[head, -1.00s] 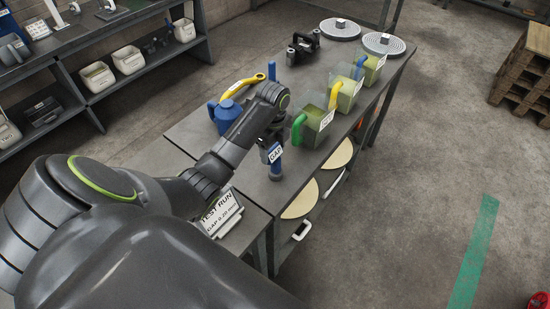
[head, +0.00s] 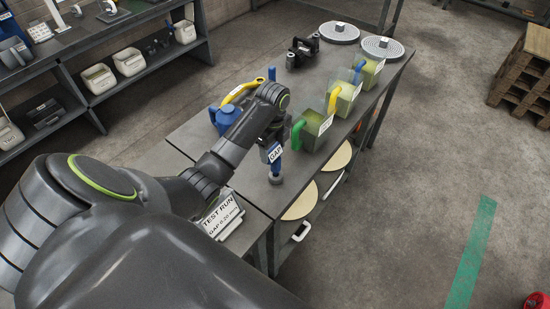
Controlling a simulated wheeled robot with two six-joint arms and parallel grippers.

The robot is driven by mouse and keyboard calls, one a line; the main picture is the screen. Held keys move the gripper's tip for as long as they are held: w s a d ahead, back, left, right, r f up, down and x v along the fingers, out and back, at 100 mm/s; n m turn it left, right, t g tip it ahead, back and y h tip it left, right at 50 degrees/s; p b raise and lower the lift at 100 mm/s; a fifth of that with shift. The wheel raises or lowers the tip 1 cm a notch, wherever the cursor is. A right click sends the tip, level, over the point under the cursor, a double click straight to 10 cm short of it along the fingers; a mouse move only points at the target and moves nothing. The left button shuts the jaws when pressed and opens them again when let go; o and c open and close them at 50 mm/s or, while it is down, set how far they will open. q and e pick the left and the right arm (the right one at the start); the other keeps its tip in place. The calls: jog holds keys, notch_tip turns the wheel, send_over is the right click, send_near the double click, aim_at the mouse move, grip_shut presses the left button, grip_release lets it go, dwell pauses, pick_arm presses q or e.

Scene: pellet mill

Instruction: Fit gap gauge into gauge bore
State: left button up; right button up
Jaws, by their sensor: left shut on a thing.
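The gap gauge (head: 274,154) is a blue, upright-looking piece with a white GAP label. My left gripper (head: 270,138) is shut on its upper part, near the front edge of the grey table. A small grey round part (head: 276,179) shows at the gauge's lower end, low over the table top. I cannot tell whether it belongs to the gauge or whether it touches the table. I cannot make out the gauge bore for certain. My left arm hides much of the near table. My right gripper is not in view.
Clear scoops of green pellets (head: 313,131) stand right of the gauge. A black device (head: 302,50) and grey discs (head: 382,48) are at the far end.

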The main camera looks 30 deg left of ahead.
pick_arm(q)
jog(key=shift+r+p, duration=1.35)
jog(key=shift+r, duration=0.25)
jog(key=shift+f, duration=0.1)
